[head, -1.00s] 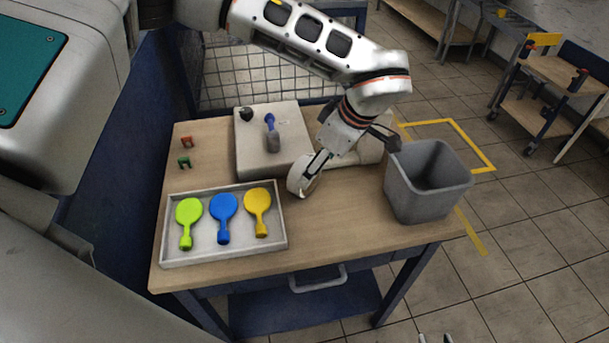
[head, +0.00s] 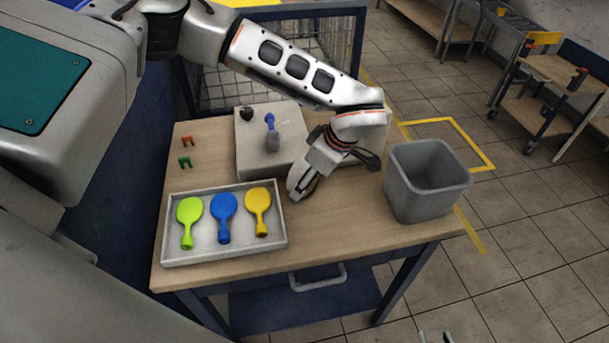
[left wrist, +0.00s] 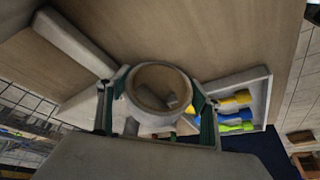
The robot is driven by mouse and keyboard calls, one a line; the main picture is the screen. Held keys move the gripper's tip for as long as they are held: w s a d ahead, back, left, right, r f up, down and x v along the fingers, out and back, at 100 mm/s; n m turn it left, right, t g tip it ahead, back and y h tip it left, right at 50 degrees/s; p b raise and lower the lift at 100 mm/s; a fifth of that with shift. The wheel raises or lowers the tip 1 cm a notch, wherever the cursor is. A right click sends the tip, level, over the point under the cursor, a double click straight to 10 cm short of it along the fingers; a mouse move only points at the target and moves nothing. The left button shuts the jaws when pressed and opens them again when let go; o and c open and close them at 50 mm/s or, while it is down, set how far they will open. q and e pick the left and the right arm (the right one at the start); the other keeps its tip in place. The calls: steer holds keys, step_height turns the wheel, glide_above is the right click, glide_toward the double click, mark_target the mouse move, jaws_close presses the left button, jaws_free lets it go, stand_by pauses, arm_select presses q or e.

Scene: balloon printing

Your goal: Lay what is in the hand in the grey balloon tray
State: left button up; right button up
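The grey balloon tray (head: 268,243) lies at the front left of the table, holding a lime (head: 190,210), a blue (head: 223,206) and a yellow (head: 258,200) balloon. The tray (left wrist: 263,85) also shows at the right of the left wrist view. My left gripper (head: 303,187) is low over the table, just right of the tray. In the left wrist view its fingers (left wrist: 157,108) are on both sides of a pale, round, hollow thing (left wrist: 160,70) and look shut on it. Fingertips of my right gripper (head: 435,338) show at the bottom edge, apart and empty; the rest is out of view.
A grey bin (head: 425,195) stands at the table's right. A pale box (head: 255,155) with a small blue-topped item (head: 271,130) is behind the tray. Red (head: 187,141) and green (head: 185,161) clips lie at the left. The wood front right of the tray is clear.

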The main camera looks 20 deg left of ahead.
arm_select(q)
steer(key=shift+r, duration=0.15)
steer(key=shift+c, duration=0.5)
step_height(320, 180, up, 20)
